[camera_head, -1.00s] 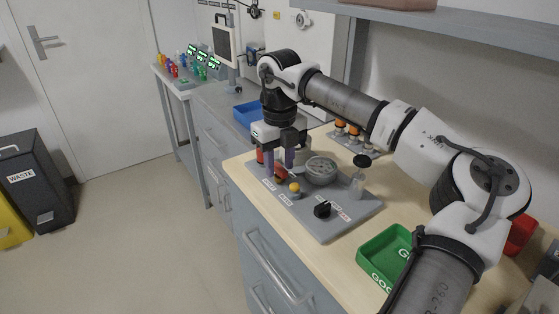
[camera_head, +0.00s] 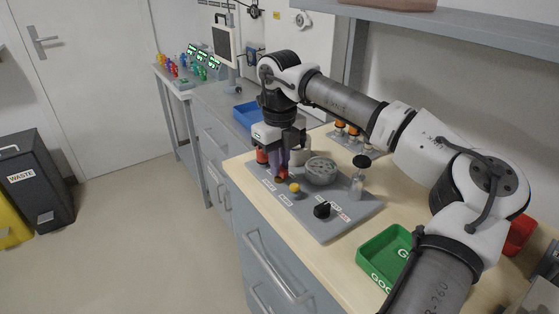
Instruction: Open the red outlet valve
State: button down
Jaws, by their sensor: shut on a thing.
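Another red part (camera_head: 261,157) stands just left of my gripper.
A green tray (camera_head: 384,256) lies to the right. A shelf (camera_head: 470,38) runs overhead.

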jog(key=n+p, duration=0.1)
jog(key=n, duration=0.3)
jog(key=shift+r, duration=0.1)
jog(key=n, duration=0.5)
jog(key=shift+p, duration=0.35)
jog(key=n, duration=0.4)
jog(key=shift+p, duration=0.3)
jog(key=shift+n, duration=1.8)
jog(key=c, duration=1.4)
grip_release()
